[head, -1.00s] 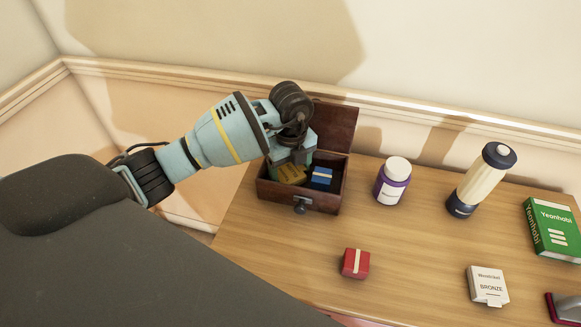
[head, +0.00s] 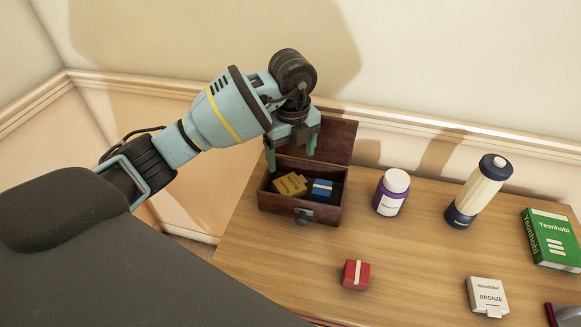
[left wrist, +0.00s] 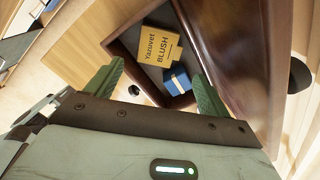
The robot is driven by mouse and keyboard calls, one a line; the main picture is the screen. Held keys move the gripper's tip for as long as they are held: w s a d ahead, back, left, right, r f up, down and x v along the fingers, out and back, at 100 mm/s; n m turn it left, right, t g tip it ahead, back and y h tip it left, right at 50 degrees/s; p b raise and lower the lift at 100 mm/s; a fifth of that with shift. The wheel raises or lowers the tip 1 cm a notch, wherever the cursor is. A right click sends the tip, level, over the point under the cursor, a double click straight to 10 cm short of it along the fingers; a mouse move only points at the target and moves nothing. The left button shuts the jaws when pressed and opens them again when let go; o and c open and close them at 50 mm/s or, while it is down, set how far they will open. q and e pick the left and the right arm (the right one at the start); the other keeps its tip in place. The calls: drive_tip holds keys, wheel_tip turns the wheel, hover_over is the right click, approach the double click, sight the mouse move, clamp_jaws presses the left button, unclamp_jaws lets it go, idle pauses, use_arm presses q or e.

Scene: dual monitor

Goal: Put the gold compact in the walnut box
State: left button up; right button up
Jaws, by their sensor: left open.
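The gold compact (head: 290,184) lies inside the open walnut box (head: 283,206), on its left side. In the left wrist view the gold compact (left wrist: 159,46) reads "Yazuvet BLUSH" and lies within the box. A small blue box with a pale band (head: 322,188) lies beside it in the same box. My left gripper (head: 291,161) is open and empty, above the box with its fingers apart and clear of the compact. The walnut box's lid (head: 334,140) stands open at the back. My right gripper is not in view.
A purple jar with a white lid (head: 391,192) stands right of the box. A cream bottle (head: 479,190), a green carton (head: 552,238), a white bronze compact (head: 487,296) and a red box (head: 356,274) are on the table. The table's middle is clear.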

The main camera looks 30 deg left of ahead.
use_arm(q)
drive_tip(key=shift+r, duration=1.3)
